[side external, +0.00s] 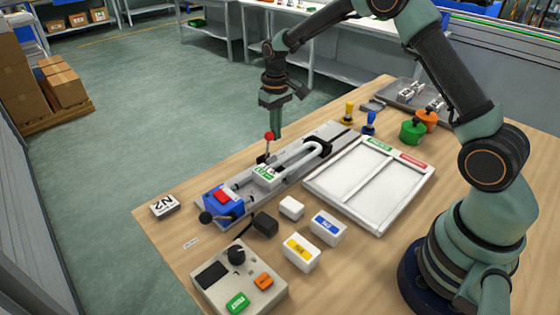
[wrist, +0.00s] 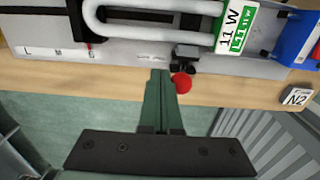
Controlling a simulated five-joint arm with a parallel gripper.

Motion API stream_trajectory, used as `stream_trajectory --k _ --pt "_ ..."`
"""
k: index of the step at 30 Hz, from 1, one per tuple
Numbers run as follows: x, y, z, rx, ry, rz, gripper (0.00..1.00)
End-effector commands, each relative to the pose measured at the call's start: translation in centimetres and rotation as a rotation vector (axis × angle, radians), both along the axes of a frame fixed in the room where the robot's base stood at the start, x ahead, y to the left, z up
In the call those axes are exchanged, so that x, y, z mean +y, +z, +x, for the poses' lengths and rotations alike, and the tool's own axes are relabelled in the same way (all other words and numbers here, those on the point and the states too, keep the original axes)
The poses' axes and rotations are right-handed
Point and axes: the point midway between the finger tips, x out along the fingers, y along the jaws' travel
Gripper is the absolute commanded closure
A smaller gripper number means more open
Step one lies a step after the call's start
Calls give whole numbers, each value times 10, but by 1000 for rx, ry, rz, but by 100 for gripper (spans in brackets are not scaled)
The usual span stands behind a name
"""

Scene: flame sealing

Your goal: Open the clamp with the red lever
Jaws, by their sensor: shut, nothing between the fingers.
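My gripper (side external: 277,135) points down, shut and empty, right beside the knob. In the wrist view the fingers (wrist: 160,75) lie just left of the knob; whether they touch it I cannot tell.
A blue unit with a red top (side external: 223,200) sits at the fixture's near end. A white divided tray (side external: 370,180), a control box (side external: 238,278), small labelled boxes (side external: 328,228) and an N2 block (side external: 164,206) stand on the wooden table. Bare table lies around the N2 block.

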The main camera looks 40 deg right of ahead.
Motion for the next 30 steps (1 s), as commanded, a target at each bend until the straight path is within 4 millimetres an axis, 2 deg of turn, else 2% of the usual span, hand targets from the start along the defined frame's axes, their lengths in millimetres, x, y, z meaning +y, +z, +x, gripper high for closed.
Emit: stream_trajectory --k 8,30 --pt "1 0 0 0 0 0 100" --pt "19 4 0 0 0 0 100"
